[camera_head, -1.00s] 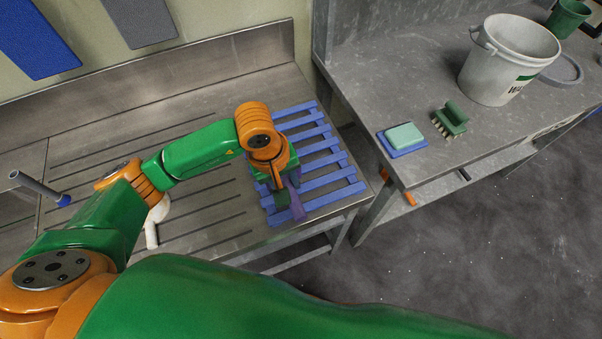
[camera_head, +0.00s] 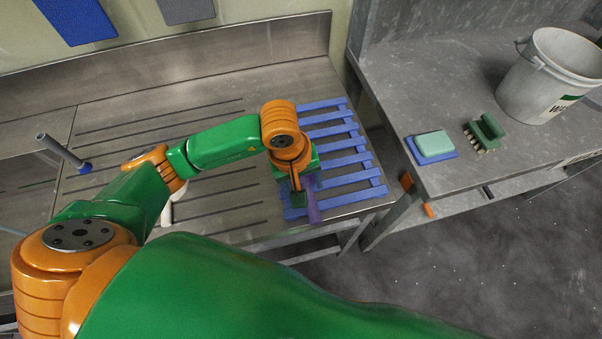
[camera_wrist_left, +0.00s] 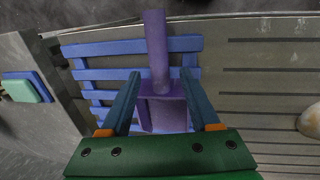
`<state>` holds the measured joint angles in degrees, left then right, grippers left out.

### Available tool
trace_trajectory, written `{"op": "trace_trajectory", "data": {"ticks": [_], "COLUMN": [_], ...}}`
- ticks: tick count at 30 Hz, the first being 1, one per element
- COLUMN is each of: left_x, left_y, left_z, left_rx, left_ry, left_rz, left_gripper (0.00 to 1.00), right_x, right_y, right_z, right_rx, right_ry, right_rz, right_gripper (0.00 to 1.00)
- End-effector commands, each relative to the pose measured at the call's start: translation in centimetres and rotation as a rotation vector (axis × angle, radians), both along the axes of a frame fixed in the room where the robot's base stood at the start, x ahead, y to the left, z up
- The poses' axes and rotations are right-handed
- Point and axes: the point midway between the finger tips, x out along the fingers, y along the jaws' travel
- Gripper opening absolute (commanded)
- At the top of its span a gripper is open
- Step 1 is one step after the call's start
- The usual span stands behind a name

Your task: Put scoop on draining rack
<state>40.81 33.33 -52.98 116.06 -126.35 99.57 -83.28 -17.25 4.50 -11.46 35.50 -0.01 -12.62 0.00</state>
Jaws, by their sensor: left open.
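The purple scoop (camera_head: 313,206) lies on the blue slatted draining rack (camera_head: 346,160), near its front left corner. In the left wrist view the scoop (camera_wrist_left: 155,50) shows its handle pointing away past the rack's edge, with its pan between my fingers. The rack's slats (camera_wrist_left: 110,47) show around and beneath it. My left gripper (camera_head: 298,196) is over the rack at the scoop. In the wrist view its fingers (camera_wrist_left: 160,76) are open, one on each side of the scoop, with gaps visible. My gripper hides part of the scoop in the head view. My right gripper is not in view.
The rack sits at the right end of a grooved metal drainboard (camera_head: 235,190). A separate counter to the right holds a green sponge on a blue tray (camera_head: 434,146), a green brush (camera_head: 486,132) and a white bucket (camera_head: 555,75). A gap separates the two surfaces.

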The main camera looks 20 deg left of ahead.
Motion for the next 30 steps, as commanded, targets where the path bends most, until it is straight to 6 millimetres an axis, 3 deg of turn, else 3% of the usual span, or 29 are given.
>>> {"op": "trace_trajectory", "data": {"ticks": [6, 12, 30], "left_x": [-0.4, -0.9, -1.0], "left_y": [0.9, 1.4, 1.4], "left_z": [5.8, 9.2, 9.7], "left_rx": [0.0, 0.001, 0.0], "left_ry": [-0.01, -0.003, 0.0], "left_rz": [-0.001, 0.0, 0.0], "left_gripper": [0.62, 0.62, 0.62], "right_x": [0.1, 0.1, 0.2], "right_y": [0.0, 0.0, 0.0], "right_z": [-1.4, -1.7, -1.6], "right_rx": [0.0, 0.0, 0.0], "right_ry": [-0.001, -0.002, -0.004], "right_rz": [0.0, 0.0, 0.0], "right_gripper": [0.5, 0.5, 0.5]}}
